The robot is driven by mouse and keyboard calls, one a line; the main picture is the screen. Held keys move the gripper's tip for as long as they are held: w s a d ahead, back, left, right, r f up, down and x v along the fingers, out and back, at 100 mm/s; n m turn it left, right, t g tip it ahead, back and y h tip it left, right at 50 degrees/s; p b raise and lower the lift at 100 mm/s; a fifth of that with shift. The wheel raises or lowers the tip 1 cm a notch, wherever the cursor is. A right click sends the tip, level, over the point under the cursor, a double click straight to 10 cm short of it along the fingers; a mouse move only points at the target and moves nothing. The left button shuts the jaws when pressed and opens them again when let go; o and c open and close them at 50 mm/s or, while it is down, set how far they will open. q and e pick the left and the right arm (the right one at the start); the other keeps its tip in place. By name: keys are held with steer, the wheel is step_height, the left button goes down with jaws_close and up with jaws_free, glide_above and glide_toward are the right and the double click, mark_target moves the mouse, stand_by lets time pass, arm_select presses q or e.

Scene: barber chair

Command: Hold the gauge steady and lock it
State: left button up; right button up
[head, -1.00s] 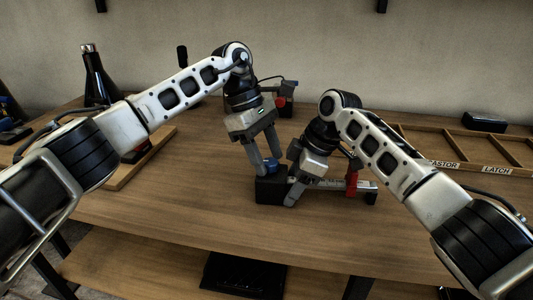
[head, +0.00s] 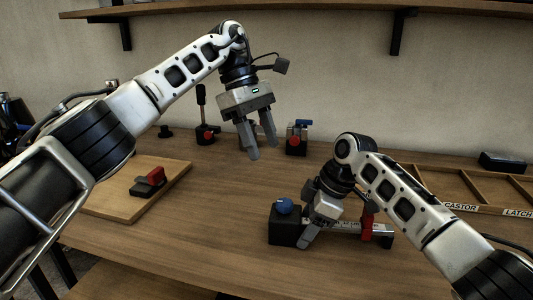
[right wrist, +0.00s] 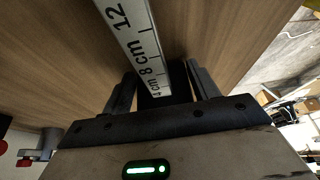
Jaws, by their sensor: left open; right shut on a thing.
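The gauge lies on the table in the head view, with a black end block (head: 284,231), a blue knob (head: 284,206) on top, a marked scale bar (head: 347,227) and a red piece (head: 367,223) near its right end. My right gripper (head: 307,222) is shut on the gauge just right of the black block. In the right wrist view, its fingers are either side of the gauge near the low end of the scale (right wrist: 142,45). My left gripper (head: 262,150) is open and empty, above the table behind the gauge, clear of the blue knob.
A wooden board (head: 115,205) with a black and red clamp (head: 149,182) lies at left. Small fixtures with red parts (head: 205,135) and a blue handle (head: 298,137) stand at the back. A compartment tray (head: 455,190) labelled CASTOR and LATCH is at right. The front middle table is clear.

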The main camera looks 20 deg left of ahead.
stand_by(0.3)
steer(key=o, duration=1.4)
steer(key=shift+r, duration=0.1)
